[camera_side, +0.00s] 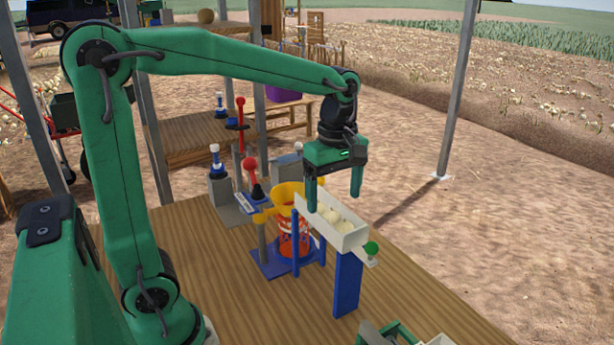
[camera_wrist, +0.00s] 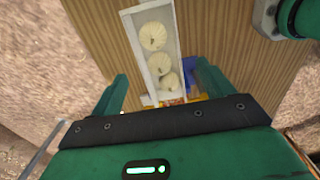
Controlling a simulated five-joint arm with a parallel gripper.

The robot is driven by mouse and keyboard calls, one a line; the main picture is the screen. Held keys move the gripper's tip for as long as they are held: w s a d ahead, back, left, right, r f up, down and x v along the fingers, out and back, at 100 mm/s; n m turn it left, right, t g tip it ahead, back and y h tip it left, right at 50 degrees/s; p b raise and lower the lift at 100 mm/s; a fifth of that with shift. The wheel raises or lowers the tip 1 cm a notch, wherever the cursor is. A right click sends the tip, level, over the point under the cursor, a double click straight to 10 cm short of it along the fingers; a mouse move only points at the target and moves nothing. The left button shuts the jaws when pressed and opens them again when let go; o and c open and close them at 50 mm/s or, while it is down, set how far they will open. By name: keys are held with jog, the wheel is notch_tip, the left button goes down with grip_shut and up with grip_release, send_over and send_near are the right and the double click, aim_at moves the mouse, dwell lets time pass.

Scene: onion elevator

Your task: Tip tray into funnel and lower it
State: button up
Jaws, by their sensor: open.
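A white tray (camera_side: 347,237) with a few pale onions (camera_side: 333,216) in it sits on a blue post (camera_side: 347,285). A green knob (camera_side: 371,248) sticks out at its near right end. A yellow funnel (camera_side: 287,193) stands just left of the tray, above an orange net bag (camera_side: 294,240) on a blue stand. My gripper (camera_side: 334,196) is open above the tray, its fingers pointing down. In the wrist view the tray (camera_wrist: 124,30) with 3 onions shows between and beyond my fingers (camera_wrist: 155,95). The yellow funnel is mostly hidden there by my gripper.
A green and white device (camera_side: 392,333) sits at the front edge. The table's left middle is clear.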

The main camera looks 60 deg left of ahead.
aim_at(333, 214)
jog(key=shift+f, duration=2.6)
jog(key=c, duration=1.1)
jog(key=shift+a+r, duration=0.2)
jog(key=shift+r, duration=0.4)
jog(key=shift+a+r, duration=0.2)
jog(key=shift+r, duration=0.35)
